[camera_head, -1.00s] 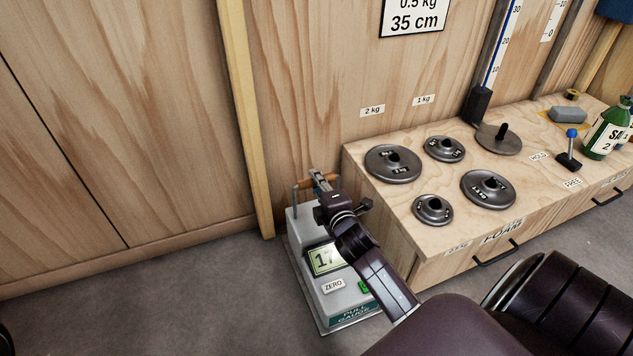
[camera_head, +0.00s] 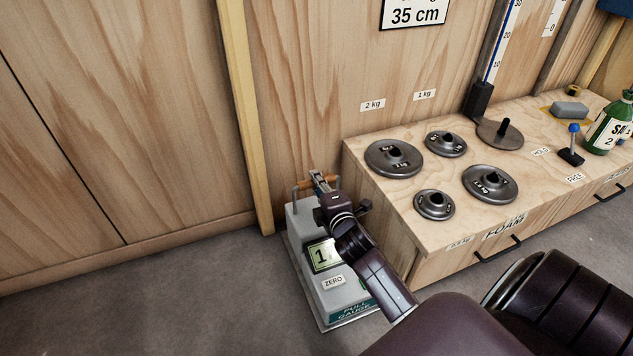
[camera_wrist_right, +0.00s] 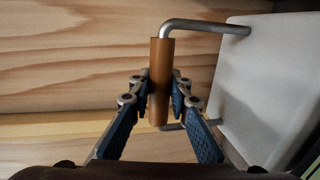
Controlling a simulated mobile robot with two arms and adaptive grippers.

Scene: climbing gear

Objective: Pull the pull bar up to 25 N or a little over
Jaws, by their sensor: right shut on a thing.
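The pull gauge (camera_head: 308,290) is a grey box standing on the floor in the head view, beside the wooden bench. Its display (camera_head: 322,256) shows a first digit 1; my right arm hides the rest. The pull bar has a brown wooden grip (camera_wrist_right: 160,80) on a bent metal rod (camera_wrist_right: 205,27). In the head view only a bit of the bar (camera_head: 304,184) shows. My right gripper (camera_head: 318,178) is shut on the grip; in the right wrist view the two fingers (camera_wrist_right: 160,92) press it from both sides. My left gripper is not in view.
The wooden bench (camera_head: 380,216) to the right holds several round metal weights, such as one at its left end (camera_head: 394,158). A blue-knobbed lever (camera_head: 572,145) and a green bottle (camera_head: 609,128) stand farther right. A wooden wall is close behind the gauge; grey floor lies free left.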

